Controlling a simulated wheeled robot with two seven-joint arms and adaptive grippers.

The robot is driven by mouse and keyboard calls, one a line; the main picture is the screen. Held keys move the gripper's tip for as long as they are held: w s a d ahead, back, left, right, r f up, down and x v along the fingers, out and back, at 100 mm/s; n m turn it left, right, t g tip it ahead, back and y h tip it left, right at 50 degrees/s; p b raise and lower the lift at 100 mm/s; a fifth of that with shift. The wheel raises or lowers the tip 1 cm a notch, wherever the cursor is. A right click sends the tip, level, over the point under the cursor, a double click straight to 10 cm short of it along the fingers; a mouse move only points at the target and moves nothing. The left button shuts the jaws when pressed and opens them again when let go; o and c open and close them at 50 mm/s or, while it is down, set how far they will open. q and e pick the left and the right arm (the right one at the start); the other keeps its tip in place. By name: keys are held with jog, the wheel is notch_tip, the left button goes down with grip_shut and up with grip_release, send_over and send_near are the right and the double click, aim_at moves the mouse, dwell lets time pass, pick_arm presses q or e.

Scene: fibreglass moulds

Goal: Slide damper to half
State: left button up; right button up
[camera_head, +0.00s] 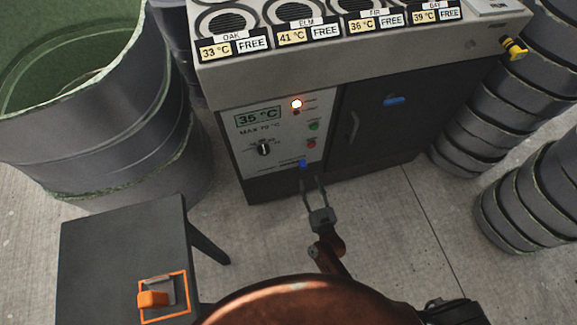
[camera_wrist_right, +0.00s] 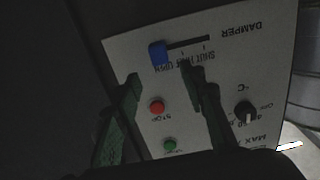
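The damper slider has a blue knob (camera_head: 303,164) low on the oven's control panel. In the right wrist view, where the panel appears upside down, the blue knob (camera_wrist_right: 158,52) sits at the left end of its dark slot (camera_wrist_right: 190,44), by the OPEN end of the scale. My right gripper (camera_head: 313,181) is open and empty, just in front of and below the knob in the head view. In the wrist view its two fingers (camera_wrist_right: 164,77) are spread, with the knob beyond the tips and apparently untouched. My left gripper is not in view.
The panel also has a dial (camera_head: 264,149), a green button (camera_head: 314,126) and a red button (camera_head: 311,144). A dark door (camera_head: 400,125) is to the right. A grey table (camera_head: 110,245) stands front left, a large drum (camera_head: 110,130) left, and stacked moulds (camera_head: 525,210) right.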

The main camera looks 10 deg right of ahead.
aim_at(304, 167)
jog(key=w+b, duration=0.2)
jog(key=w, duration=0.4)
jog(key=shift+w+a, duration=0.15)
jog(key=shift+w, duration=0.2)
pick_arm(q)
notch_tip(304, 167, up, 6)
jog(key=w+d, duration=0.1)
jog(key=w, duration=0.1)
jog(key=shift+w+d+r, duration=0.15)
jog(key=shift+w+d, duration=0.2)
pick_arm(e)
jog(key=shift+w+r, duration=0.1)
jog(key=shift+w, duration=0.4)
jog(key=shift+c, duration=0.5)
grip_shut()
